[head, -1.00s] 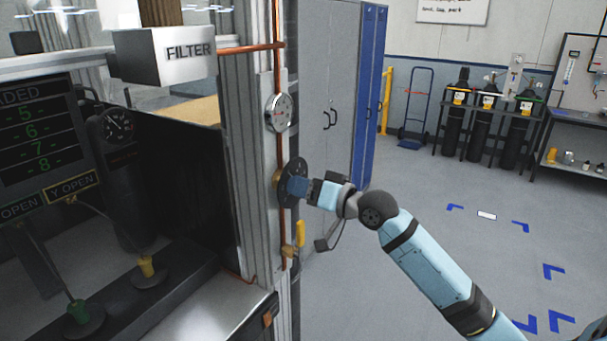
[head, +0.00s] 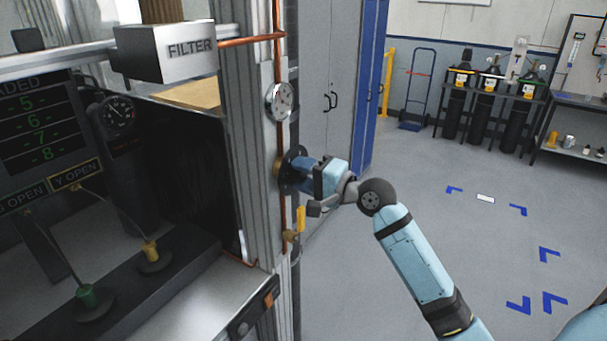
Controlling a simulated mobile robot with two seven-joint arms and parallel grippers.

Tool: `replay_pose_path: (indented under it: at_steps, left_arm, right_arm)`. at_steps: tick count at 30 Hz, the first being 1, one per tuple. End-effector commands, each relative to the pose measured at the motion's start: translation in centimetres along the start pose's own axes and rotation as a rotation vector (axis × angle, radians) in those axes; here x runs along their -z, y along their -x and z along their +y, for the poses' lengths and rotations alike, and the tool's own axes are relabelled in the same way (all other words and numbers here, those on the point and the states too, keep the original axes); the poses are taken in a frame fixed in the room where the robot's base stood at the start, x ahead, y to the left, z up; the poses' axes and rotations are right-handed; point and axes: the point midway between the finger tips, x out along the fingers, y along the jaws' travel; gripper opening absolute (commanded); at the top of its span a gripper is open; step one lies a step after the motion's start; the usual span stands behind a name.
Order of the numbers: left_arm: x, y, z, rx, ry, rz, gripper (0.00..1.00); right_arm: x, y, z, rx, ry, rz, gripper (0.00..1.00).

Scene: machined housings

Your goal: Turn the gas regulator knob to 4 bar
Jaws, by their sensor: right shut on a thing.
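The gas regulator knob (head: 304,169) is blue and stands out sideways from a round dark dial plate (head: 291,163) on the copper pipe. My right gripper (head: 308,171) reaches it from the right and is shut on it. The fingers and wrist cover much of the knob, so its pointer and the scale marks cannot be read. A round white-faced gauge (head: 281,101) sits on the pipe above the regulator; its reading is too small to tell. My left gripper is not in view.
A yellow-handled valve (head: 300,219) sits on the pipe just below my right gripper. A FILTER box (head: 178,52) is at upper left, above a dark machine opening. A grey cabinet (head: 325,110) stands behind. The floor on the right is clear up to the gas cylinders (head: 487,105).

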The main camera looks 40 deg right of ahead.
Motion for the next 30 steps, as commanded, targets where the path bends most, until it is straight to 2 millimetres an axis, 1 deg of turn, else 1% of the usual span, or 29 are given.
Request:
replay_pose_path:
  at_steps: [6, 12, 28, 29, 30]
  left_arm:
    - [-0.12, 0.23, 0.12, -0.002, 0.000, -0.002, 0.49]
    - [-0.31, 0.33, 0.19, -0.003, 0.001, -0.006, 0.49]
    - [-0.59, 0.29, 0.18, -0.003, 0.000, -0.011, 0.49]
    - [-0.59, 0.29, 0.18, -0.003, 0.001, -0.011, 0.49]
    - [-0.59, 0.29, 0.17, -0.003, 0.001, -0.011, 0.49]
  right_arm:
    - [0.04, 0.01, -0.07, 0.001, -0.116, 0.001, 0.20]
    - [0.02, 0.01, -0.05, 0.000, -0.172, 0.000, 0.20]
    - [0.02, 0.01, -0.05, 0.000, -0.193, 0.001, 0.20]
    - [0.02, 0.01, -0.05, 0.000, -0.193, 0.001, 0.51]
    - [0.02, 0.01, -0.05, 0.000, -0.192, 0.000, 0.60]
